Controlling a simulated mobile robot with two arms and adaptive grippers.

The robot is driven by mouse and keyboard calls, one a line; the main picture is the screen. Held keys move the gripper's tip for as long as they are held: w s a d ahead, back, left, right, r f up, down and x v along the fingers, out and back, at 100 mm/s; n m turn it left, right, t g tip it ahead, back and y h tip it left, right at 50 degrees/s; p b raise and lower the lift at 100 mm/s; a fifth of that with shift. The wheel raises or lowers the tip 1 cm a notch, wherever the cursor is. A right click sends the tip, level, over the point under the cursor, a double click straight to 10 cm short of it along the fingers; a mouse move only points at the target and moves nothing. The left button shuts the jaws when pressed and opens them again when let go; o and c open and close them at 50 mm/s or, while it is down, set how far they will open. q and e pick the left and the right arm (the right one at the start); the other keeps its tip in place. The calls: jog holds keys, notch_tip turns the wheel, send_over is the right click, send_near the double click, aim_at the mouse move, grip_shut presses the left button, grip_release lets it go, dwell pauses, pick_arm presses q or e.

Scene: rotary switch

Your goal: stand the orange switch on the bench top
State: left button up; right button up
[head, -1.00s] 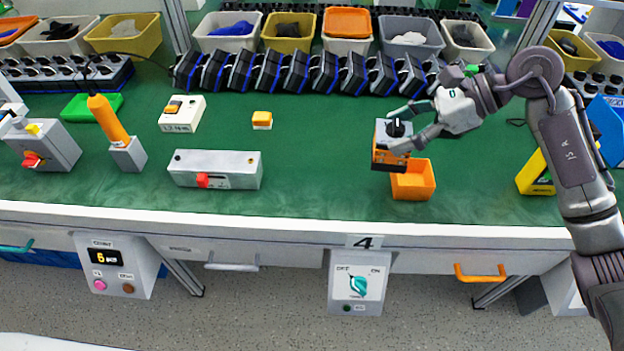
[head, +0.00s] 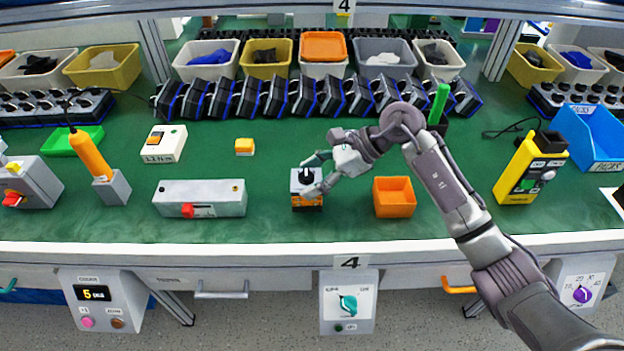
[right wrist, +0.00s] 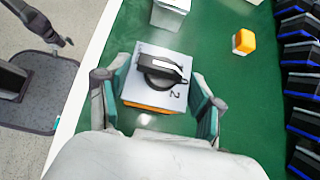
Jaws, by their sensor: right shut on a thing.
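The orange switch (head: 307,203) has a grey top plate and a black rotary knob, and it is upright. My right gripper (head: 313,179) is shut on it, with one finger on each side of the body, as the right wrist view shows (right wrist: 155,100). The switch is at the bench top (head: 275,218), left of the orange bin; I cannot tell if its underside touches the surface. What seems to be my left gripper (right wrist: 62,42) shows small and dark over the floor in the right wrist view; its jaw state is unclear.
An empty orange bin (head: 394,198) stands right of the switch. A long grey box with a red knob (head: 200,199) is to its left, and a small yellow-orange block (head: 244,146) lies behind left. A yellow device (head: 530,172) stands far right. Bench around the switch is clear.

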jog(key=shift+f, duration=0.85)
jog(key=o, duration=1.2)
jog(key=shift+c, duration=0.2)
jog(key=shift+r, duration=0.1)
jog(key=shift+d+r, duration=0.1)
jog(key=shift+d, duration=0.25)
jog(key=b+v, duration=0.1)
jog(key=v, duration=1)
jog(key=shift+r, duration=0.15)
jog(key=shift+d, duration=0.1)
